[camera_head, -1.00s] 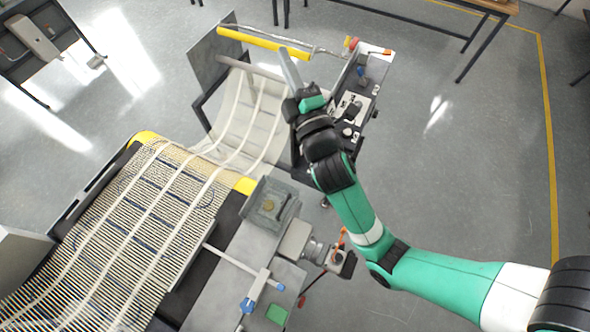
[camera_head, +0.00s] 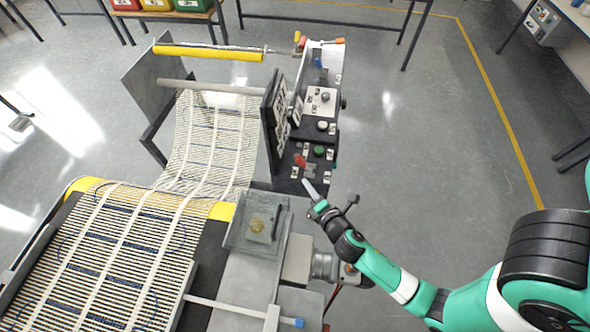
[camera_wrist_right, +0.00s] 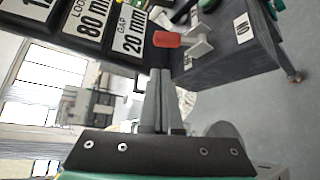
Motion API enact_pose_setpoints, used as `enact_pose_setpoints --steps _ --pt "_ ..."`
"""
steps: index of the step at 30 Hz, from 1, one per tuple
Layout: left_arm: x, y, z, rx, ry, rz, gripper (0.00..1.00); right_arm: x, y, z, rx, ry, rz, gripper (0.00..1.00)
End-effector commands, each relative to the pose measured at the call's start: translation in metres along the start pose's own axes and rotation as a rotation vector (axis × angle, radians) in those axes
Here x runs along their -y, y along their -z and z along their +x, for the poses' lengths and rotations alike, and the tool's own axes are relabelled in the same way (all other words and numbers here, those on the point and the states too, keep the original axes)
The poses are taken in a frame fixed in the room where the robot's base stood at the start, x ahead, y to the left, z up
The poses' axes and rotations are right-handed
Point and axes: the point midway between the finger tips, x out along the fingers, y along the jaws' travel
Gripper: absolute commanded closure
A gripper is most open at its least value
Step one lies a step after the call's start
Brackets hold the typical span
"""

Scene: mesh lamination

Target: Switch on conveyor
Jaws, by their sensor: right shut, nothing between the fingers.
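The conveyor (camera_head: 225,212) carries a striped mesh web (camera_head: 110,250) that sags up to a roller frame at the back. Beside that frame stands a control panel (camera_head: 290,176) with labelled plates, knobs, a green button (camera_head: 320,150) and a red switch handle (camera_head: 300,161). My right gripper (camera_head: 309,186) is shut and empty, just in front of the red handle. In the right wrist view the shut fingers (camera_wrist_right: 158,85) point at the red handle (camera_wrist_right: 167,40), with a small gap showing below it. My left gripper is not in view.
A yellow roller (camera_head: 208,53) spans the back. Open floor lies right of the panel; tables with coloured bins (camera_head: 158,5) stand behind.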

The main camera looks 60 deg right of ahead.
Motion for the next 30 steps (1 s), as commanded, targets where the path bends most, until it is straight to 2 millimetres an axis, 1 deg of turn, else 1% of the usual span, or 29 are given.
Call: enact_pose_setpoints --steps 4,7,11,15,18,21,25,30 --pt "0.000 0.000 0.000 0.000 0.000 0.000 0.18 -0.001 0.000 0.003 0.001 -0.001 0.002 1.00" --pt "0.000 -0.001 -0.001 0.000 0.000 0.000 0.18 -0.001 0.000 0.013 0.001 -0.001 0.002 1.00" --pt "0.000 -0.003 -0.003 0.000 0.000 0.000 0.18 0.000 0.000 0.036 0.002 -0.001 0.003 1.00" --pt "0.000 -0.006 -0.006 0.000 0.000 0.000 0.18 0.000 0.000 0.064 0.003 -0.001 0.002 1.00" --pt "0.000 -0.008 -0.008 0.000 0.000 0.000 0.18 0.000 0.000 0.081 0.002 -0.002 0.003 1.00" --pt "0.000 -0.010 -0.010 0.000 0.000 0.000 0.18 0.000 0.001 0.093 0.001 -0.002 0.002 1.00" --pt "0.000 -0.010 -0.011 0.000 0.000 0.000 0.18 -0.001 0.000 0.100 0.000 -0.002 0.001 1.00" --pt "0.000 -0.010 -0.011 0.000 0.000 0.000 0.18 -0.001 0.000 0.101 -0.001 -0.001 0.001 1.00"
